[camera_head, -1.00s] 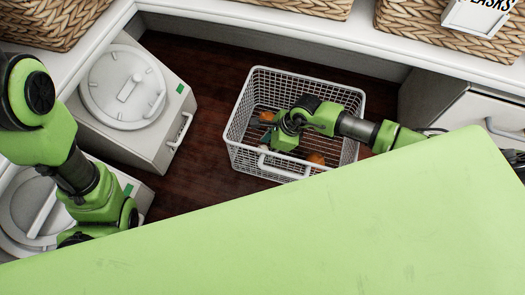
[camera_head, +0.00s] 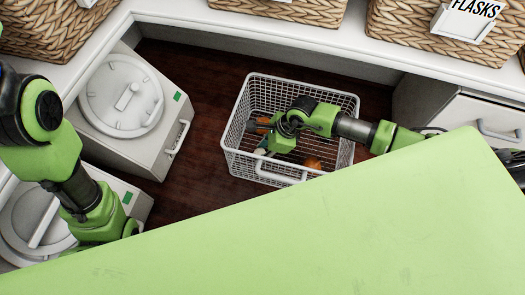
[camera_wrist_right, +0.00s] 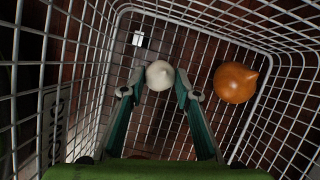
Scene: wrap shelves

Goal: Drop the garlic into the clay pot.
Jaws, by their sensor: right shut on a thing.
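The garlic (camera_wrist_right: 160,73) is a small pale bulb in the right wrist view. My right gripper (camera_wrist_right: 159,88) is shut on it, with one green-grey finger on each side. In the head view my right gripper (camera_head: 270,148) reaches down inside a wire basket (camera_head: 289,179), and its fingers are mostly hidden by the wrist. A small pale spot shows beside it, too small to be sure of. No clay pot shows in either view. My left arm (camera_head: 85,190) hangs at the left; its gripper is out of sight behind the green panel.
An orange-brown onion-like thing (camera_wrist_right: 235,83) lies in the basket, right of the garlic; another orange thing (camera_head: 264,121) is at its far left. Two white lidded boxes, one at the back (camera_head: 140,135), stand left. Dark floor lies between. A white shelf with woven baskets (camera_head: 430,35) runs behind.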

